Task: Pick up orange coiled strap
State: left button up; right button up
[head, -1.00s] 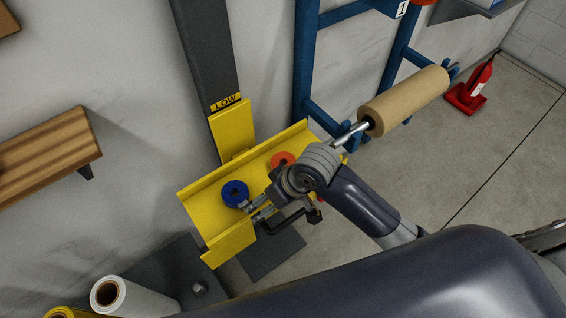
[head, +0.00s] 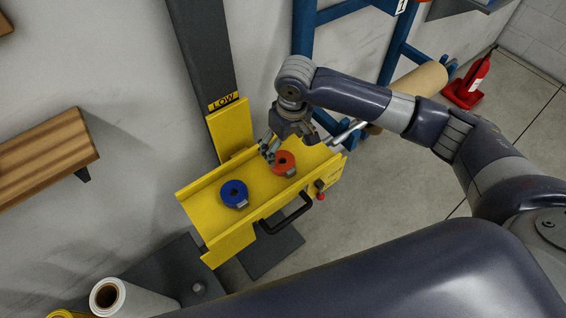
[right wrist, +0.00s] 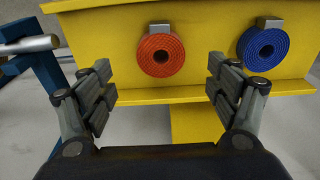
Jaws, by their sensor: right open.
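The orange coiled strap (head: 285,161) lies flat on the yellow tray (head: 213,182) and has a small grey buckle. In the right wrist view the orange coil (right wrist: 160,54) sits between and beyond the fingertips, with nothing in the jaws. My right gripper (head: 269,149) is open, just beside and above the orange coil at its upper left in the head view. In the right wrist view the open right gripper (right wrist: 162,92) has its two fingers spread wide. Whether a finger touches the coil cannot be told. My left gripper is not in view.
A blue coiled strap (head: 234,193) lies on the same tray, left of the orange one. The tray has raised yellow walls and a black handle (head: 287,217). A blue rack with a brown roll (head: 424,79) stands to the right.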

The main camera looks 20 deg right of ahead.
aim_at(284, 162)
jog(key=f, duration=0.2)
jog(key=shift+w+a+f, duration=0.1)
jog(key=shift+w+f, duration=0.1)
jog(key=shift+f, duration=0.15)
notch_tip(284, 162, down, 5)
jog(key=shift+w+f, duration=0.1)
jog(key=shift+c, duration=0.2)
jog(key=c, duration=1.2)
